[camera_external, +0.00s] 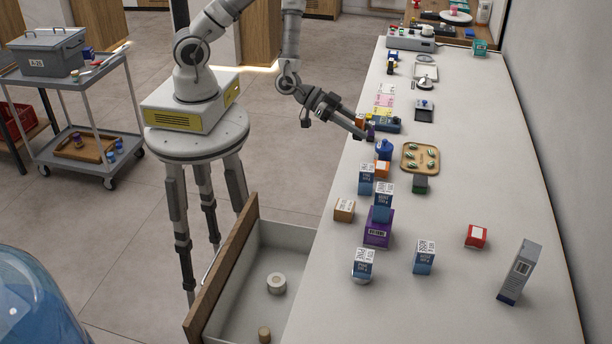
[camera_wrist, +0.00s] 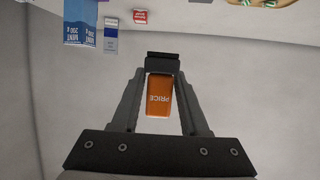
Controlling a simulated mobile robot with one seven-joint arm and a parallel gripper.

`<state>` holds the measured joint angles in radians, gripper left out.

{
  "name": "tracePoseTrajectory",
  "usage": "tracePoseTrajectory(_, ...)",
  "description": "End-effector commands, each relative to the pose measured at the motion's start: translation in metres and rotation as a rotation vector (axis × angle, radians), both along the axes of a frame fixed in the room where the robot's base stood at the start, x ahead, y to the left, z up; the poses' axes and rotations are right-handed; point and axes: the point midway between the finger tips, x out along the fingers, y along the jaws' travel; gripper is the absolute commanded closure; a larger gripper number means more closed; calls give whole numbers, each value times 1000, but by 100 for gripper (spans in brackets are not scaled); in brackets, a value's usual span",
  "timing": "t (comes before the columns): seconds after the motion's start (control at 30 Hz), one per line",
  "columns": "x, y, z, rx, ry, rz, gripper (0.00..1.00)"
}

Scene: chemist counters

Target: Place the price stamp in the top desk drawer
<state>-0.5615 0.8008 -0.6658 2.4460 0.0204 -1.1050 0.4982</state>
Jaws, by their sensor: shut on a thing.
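The price stamp (camera_wrist: 158,97) shows in the wrist view as an orange body marked "PRICE", between the two fingers. My gripper (camera_wrist: 162,78) is shut on it, with a dark block at the fingertips. In the external view my gripper (camera_external: 360,133) is at the counter's left edge, near several small items; the stamp cannot be made out clearly there. The top desk drawer (camera_external: 226,270) stands pulled open at the lower left of the counter. Inside it are a white ring-shaped roll (camera_external: 276,283) and a small tan cylinder (camera_external: 264,334).
The white counter (camera_external: 470,170) carries a blue bottle (camera_external: 384,149), a tan tray (camera_external: 420,157), an orange-brown box (camera_external: 344,210), a purple box (camera_external: 378,227) and several blue-and-white boxes. A red box (camera_external: 475,236) and a tall grey box (camera_external: 520,271) stand at right. Most of the drawer floor is clear.

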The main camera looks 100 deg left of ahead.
Motion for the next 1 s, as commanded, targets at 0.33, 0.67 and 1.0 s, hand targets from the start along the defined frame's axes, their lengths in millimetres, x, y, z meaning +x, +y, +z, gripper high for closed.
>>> tracePoseTrajectory(0.33, -14, -96, -65, -14, 1, -303, 100)
tracePoseTrajectory(0.67, -54, -184, -130, -21, 2, -622, 100)
tracePoseTrajectory(1.0, -110, -254, -196, -23, 5, -931, 100)
